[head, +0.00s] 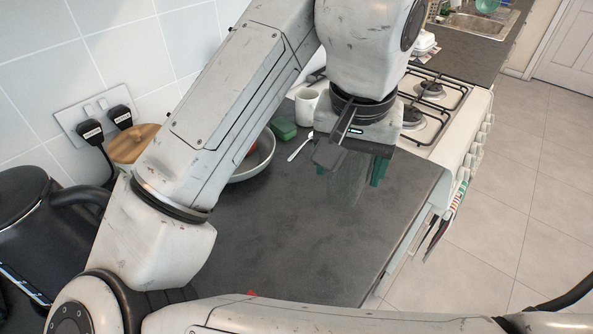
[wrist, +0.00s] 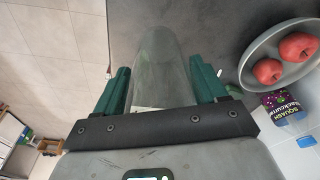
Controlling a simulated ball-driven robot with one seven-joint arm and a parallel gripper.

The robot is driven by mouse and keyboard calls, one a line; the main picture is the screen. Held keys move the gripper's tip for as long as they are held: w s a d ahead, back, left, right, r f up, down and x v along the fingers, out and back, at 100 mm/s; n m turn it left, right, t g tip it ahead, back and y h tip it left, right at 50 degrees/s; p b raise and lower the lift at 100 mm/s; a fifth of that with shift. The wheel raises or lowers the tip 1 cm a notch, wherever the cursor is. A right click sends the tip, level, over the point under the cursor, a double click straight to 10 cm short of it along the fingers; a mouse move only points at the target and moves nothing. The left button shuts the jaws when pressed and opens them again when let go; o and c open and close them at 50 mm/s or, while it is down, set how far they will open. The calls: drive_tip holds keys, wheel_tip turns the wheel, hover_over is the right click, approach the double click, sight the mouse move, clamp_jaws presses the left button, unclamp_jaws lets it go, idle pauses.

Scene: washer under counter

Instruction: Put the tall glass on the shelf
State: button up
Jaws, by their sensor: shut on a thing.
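The tall glass (head: 347,181) is clear and hangs below my gripper (head: 352,172) over the dark counter in the head view. In the wrist view the glass (wrist: 158,68) stands between the two green fingers of my gripper (wrist: 160,85), which is shut on it. The glass is see-through, so its lower edge and any gap to the counter are hard to tell. No shelf can be made out clearly in either view.
A grey bowl (head: 257,160) holds red apples (wrist: 299,46). A white mug (head: 306,106), a spoon (head: 300,147) and a green sponge (head: 283,128) lie near the stove (head: 431,100).

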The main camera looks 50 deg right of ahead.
drive_tip(key=shift+w+d+f+b, duration=0.1)
drive_tip(key=shift+w+d+f, duration=0.25)
drive_tip(key=shift+w+f, duration=1.5)
drive_tip(key=shift+w+d+f+b, duration=0.15)
drive_tip(key=shift+w+d+f, duration=0.15)
drive_tip(key=shift+w+f, duration=1.5)
drive_tip(key=shift+w+d+f+b, duration=0.1)
drive_tip(key=shift+w+d+f, duration=0.25)
drive_tip(key=shift+w+f, duration=1.5)
drive_tip(key=shift+s+f, duration=0.35)
drive_tip(key=shift+f, duration=0.1)
drive_tip(key=o, duration=1.2)
